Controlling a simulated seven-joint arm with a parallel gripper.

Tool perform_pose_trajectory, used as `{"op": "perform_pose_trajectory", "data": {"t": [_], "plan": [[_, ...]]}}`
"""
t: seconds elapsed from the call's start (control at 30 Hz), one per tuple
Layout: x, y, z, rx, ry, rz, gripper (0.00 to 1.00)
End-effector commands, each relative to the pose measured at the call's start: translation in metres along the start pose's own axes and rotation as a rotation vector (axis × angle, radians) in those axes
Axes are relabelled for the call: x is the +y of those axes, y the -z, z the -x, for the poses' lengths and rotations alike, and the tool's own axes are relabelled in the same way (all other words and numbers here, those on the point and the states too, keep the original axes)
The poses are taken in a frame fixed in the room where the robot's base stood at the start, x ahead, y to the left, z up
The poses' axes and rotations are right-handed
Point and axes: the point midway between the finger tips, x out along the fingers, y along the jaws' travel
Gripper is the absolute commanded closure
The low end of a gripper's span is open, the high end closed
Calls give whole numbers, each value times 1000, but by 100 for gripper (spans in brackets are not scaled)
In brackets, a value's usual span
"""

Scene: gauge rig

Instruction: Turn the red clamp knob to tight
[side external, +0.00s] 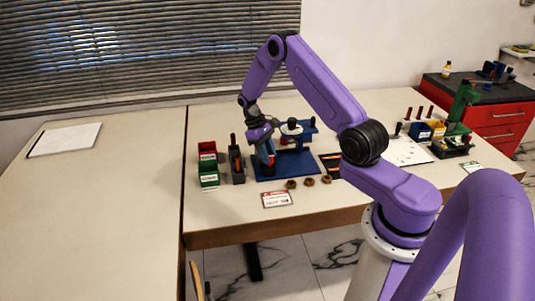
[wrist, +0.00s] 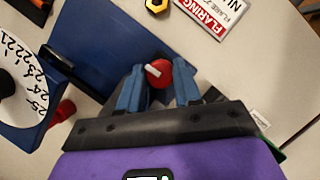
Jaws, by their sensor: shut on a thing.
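The red clamp knob (wrist: 160,74) is between the two blue fingers of my gripper (wrist: 159,78) in the wrist view. A white pointer mark on the knob points toward the left of that picture. The fingers are shut on the knob, one on each side. In the side view my gripper (side external: 265,155) is low over the left part of the blue rig base (side external: 300,171); the knob is mostly hidden there. The base also shows in the wrist view (wrist: 95,35). The tight and loose marks cannot be made out.
A white numbered dial (wrist: 18,75) and a second red part (wrist: 63,112) lie left of my fingers. A flaring label card (side external: 277,199) and several brass nuts (side external: 309,181) lie in front of the base. Green and red bins (side external: 208,168) stand left.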

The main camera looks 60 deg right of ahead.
Motion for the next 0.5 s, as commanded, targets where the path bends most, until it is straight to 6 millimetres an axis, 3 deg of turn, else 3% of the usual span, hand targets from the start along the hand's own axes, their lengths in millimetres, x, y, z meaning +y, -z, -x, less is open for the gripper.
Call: {"op": "perform_pose_trajectory", "data": {"t": [0.3, 0.33, 0.5], "plan": [[0, 0, 1, 2, 21, -52, 97], [0, 0, 1, 2, 21, -52, 57], [0, 0, 1, 1, 21, -51, 57]]}}
